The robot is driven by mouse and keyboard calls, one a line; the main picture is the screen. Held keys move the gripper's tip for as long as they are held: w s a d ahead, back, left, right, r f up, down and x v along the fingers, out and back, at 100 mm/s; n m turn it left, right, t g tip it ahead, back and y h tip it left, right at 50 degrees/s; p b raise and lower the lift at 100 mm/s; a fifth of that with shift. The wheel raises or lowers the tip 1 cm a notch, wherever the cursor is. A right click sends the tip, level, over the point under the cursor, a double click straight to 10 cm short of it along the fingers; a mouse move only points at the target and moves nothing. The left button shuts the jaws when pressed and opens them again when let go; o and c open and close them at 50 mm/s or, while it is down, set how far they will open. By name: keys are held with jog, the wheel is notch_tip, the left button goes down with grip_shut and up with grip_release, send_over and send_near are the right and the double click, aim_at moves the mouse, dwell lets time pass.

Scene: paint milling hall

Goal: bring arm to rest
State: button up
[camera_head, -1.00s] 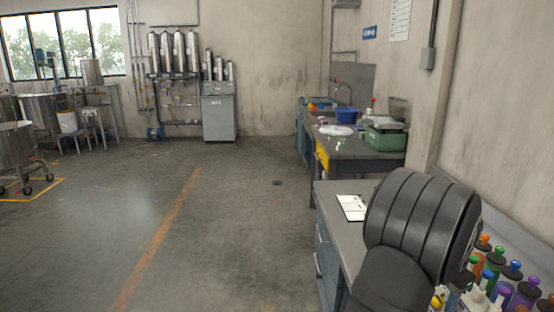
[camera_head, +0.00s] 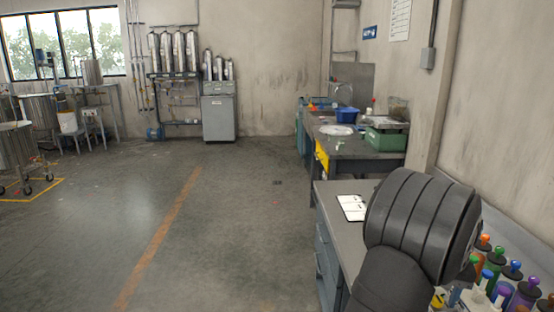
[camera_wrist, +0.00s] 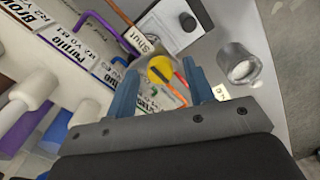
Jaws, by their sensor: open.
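My gripper (camera_wrist: 165,95) shows in the wrist view with its two blue fingers apart and nothing held between them. Beyond and between the fingertips is a round yellow thing (camera_wrist: 161,68) near labelled containers. In the head view my dark arm covers the right foreground, over the near bench (camera_head: 333,199); the gripper itself is hidden there.
Bottles with coloured caps (camera_head: 527,290) stand close to the right of my arm. An open notebook (camera_head: 352,207) lies on the bench. A grey metal cup (camera_wrist: 238,64) stands near the right finger. The floor (camera_head: 230,230) to the left is clear.

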jog(key=n, duration=0.6)
dwell(0.4)
jog(key=shift+o, duration=0.2)
jog(key=o, duration=1.1)
jog(key=shift+r, duration=0.1)
jog(key=a+r, duration=0.1)
jog(key=w+a, duration=0.1)
jog(key=shift+w+a+r+n+g, duration=0.15)
jog(key=shift+a+r+n+g, duration=0.15)
jog(key=shift+r+n, duration=0.1)
jog(key=w+a+r+m+g+h, duration=0.2)
jog(key=w+a+r+h, duration=0.15)
jog(key=a+r, duration=0.4)
jog(key=s+d+f, duration=0.2)
jog(key=d+f, duration=0.3)
jog(key=f, duration=0.2)
jog(key=shift+f, duration=0.25)
jog(key=shift+r+h, duration=0.1)
jog(key=shift+h, duration=0.15)
